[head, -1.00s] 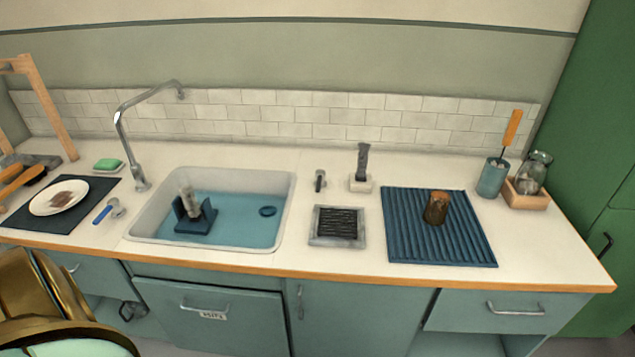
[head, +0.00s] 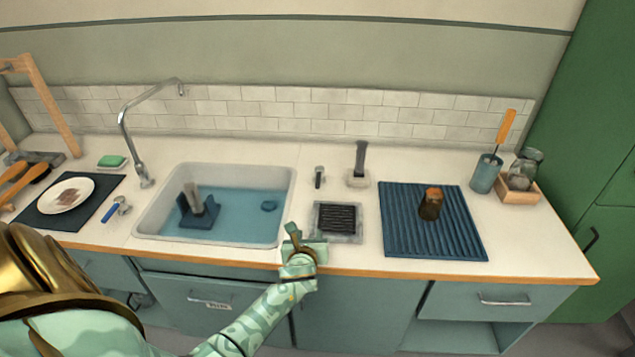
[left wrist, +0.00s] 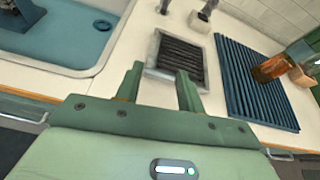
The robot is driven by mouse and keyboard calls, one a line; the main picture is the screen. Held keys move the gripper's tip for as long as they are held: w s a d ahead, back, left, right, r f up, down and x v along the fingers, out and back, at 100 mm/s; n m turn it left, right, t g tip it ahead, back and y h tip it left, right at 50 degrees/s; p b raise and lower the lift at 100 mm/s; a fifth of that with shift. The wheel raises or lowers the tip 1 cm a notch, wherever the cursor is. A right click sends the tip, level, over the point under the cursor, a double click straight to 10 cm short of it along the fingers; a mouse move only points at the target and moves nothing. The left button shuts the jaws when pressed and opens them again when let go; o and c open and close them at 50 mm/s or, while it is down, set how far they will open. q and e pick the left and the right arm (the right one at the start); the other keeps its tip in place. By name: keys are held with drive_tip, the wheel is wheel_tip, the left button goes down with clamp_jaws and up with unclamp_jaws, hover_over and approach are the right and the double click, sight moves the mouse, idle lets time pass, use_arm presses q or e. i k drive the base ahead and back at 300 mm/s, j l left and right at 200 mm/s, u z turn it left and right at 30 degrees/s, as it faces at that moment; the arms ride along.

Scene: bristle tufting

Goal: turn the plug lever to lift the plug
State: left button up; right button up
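My right gripper is out of view.
A square grate (head: 338,220) lies right of the sink, with an upright dark-handled brush (head: 360,160) behind it. A ribbed blue mat (head: 450,235) bears a brown jar (head: 430,204). The tap (head: 125,130) arches over the sink's left. A blue holder (head: 197,218) stands in the water.

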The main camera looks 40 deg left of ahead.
sight(319, 169)
drive_tip(key=i+j, duration=0.35)
drive_tip(key=j, duration=0.15)
drive_tip(key=i+j, duration=0.4)
drive_tip(key=j, duration=0.15)
